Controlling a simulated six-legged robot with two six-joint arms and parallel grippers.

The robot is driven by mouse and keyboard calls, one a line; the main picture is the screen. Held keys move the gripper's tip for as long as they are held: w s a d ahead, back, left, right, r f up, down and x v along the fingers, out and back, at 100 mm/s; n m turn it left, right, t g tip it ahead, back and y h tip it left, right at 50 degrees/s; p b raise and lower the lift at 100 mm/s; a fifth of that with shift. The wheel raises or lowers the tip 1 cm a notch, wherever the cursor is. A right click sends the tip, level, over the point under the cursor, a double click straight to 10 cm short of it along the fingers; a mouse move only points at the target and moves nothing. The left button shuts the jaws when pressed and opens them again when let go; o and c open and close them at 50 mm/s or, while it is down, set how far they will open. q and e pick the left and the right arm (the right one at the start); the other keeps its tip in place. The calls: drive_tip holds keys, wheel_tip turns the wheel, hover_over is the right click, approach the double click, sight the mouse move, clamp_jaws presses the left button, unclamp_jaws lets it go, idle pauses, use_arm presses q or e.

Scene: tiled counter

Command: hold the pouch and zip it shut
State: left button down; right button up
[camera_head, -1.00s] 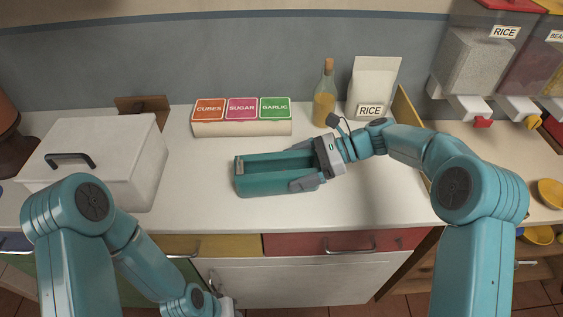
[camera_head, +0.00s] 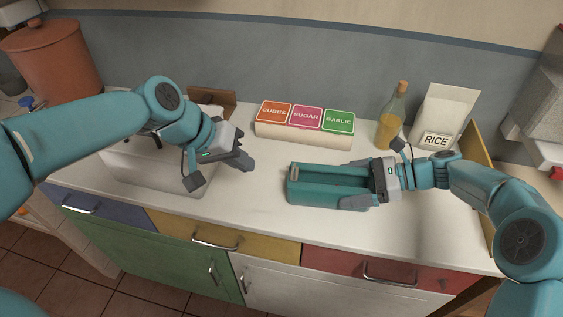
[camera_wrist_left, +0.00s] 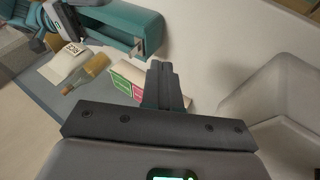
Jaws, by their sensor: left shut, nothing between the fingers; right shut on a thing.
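The pouch (camera_head: 305,195) is a teal, long box-like thing lying on the counter, its top open along its length. It also shows at the top of the left wrist view (camera_wrist_left: 122,22), with a small pale piece (camera_wrist_left: 138,48), perhaps the zip slider, at its near end. My right gripper (camera_head: 362,188) is shut on the pouch's right end, one finger along the near side. My left gripper (camera_head: 246,162) is shut and empty, left of the pouch and apart from it. Its shut fingers (camera_wrist_left: 163,82) fill the middle of the left wrist view.
A block with cubes, sugar and garlic labels (camera_head: 300,132) stands behind the pouch. An oil bottle (camera_head: 391,118) and a rice bag (camera_head: 443,115) stand at the back right. A white box (camera_head: 160,177) stands under my left arm. The counter's front strip is clear.

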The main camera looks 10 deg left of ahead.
use_arm(q)
wheel_tip(320, 180, up, 3)
drive_tip(key=w+a+t, duration=0.1)
use_arm(e)
drive_tip(key=shift+d, duration=0.1)
use_arm(q)
approach(293, 170)
wheel_tip(293, 170, down, 4)
drive_tip(key=w+a, duration=0.2)
drive_tip(key=shift+m, duration=0.3)
drive_tip(key=d, duration=0.4)
drive_tip(key=shift+w+d, duration=0.1)
drive_tip(key=shift+d, duration=0.05)
drive_tip(key=d, duration=0.6)
drive_tip(key=w+d, duration=0.1)
drive_tip(key=d, duration=1.1)
drive_tip(key=shift+w, duration=0.3)
drive_tip(key=shift+a, duration=0.1)
